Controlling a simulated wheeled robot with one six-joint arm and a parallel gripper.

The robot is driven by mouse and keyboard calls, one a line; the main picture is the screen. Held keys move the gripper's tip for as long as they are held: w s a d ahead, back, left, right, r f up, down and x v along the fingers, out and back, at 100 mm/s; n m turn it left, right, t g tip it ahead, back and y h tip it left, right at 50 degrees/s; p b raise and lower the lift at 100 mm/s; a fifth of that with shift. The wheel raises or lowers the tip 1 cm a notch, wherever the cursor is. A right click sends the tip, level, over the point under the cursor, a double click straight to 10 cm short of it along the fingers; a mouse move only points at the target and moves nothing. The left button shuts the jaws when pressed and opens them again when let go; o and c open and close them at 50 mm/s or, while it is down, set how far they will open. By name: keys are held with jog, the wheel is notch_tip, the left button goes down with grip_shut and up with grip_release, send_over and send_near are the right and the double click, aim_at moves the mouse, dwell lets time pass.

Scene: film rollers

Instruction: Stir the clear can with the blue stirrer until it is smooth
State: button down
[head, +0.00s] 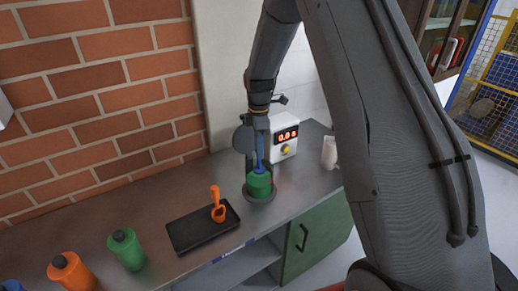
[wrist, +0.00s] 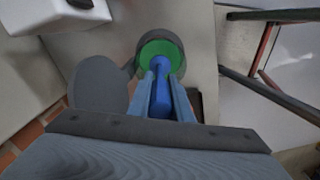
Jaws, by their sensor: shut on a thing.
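My gripper (head: 260,148) is shut on the upright blue stirrer (head: 259,164), above the can. The clear can (head: 260,186) looks green from its contents and stands in a dark round holder on the counter. In the wrist view, the gripper (wrist: 161,76) holds the blue stirrer (wrist: 160,98), and its far end meets the green inside the can (wrist: 161,50). The stirrer's lower tip is hidden, so how deep it reaches cannot be told. Whether the contents are smooth cannot be told.
A grey round plate (head: 243,139) stands close beside the can.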

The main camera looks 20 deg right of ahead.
jog(key=shift+r, duration=3.75)
jog(key=shift+s, duration=0.1)
